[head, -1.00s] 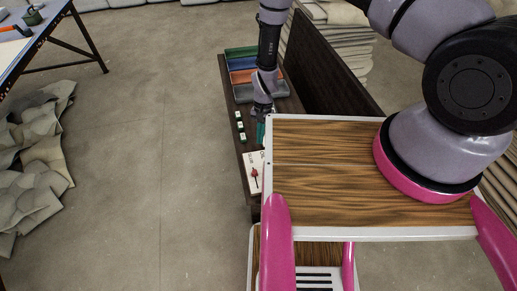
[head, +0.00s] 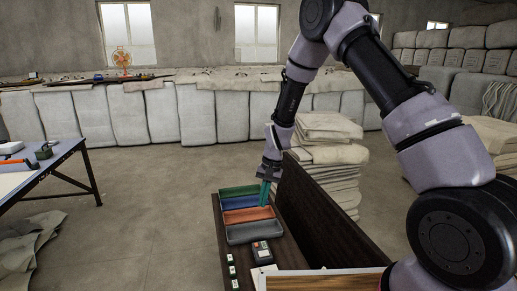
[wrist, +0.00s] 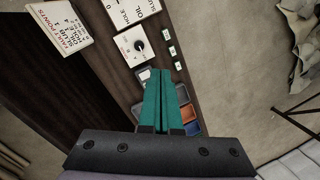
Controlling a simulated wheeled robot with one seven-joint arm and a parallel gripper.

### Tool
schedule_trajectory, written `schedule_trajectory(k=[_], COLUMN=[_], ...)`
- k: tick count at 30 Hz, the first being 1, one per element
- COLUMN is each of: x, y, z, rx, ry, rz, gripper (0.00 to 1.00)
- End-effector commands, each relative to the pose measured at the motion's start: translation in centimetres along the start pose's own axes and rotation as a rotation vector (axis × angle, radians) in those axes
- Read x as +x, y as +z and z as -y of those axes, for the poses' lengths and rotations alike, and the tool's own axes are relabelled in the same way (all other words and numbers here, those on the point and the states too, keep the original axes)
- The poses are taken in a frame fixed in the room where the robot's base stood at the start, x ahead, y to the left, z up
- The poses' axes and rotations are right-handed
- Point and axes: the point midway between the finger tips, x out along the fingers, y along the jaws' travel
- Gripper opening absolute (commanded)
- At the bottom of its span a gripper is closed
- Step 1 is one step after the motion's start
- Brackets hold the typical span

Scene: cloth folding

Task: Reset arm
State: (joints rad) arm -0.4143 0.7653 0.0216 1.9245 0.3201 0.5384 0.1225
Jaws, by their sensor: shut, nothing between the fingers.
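My gripper (head: 264,193) hangs from my raised arm in the head view, above the tray end of a dark wooden bench (head: 222,228). Its teal fingers point down. In the wrist view the two fingers (wrist: 164,78) are closed together and nothing shows between them. The fingers partly cover the trays in that view. My gripper looks apart from the bench top, but its exact height is hard to tell.
The bench holds an orange tray (head: 246,215), a blue tray (head: 238,202), a grey tray (head: 252,234) and a dark device (head: 262,252). A dark upright panel (head: 325,220) stands along its right side. Folded cloth (head: 328,150) is stacked behind.

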Motion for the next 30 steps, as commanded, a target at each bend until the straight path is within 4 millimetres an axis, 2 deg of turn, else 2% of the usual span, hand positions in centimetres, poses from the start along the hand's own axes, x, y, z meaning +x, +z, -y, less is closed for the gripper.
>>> schedule_trajectory(k=[1,6,11,15,21,24,30], x=[-3.6,-13.6,-22.1,-28.4,-35.5,-38.2,-41.5], y=[-0.4,-0.4,1.1,3.5,8.1,10.8,16.3], z=[-0.2,-1.8,-4.3,-7.0,-11.2,-13.4,-17.4], rx=[0.001,0.002,0.002,0.006,0.013,0.019,0.032], ry=[-0.022,-0.073,-0.112,-0.140,-0.167,-0.175,-0.183], rz=[-0.029,-0.112,-0.196,-0.272,-0.387,-0.445,-0.559], gripper=[0.00,0.00,0.00,0.00,0.00,0.00,0.00])
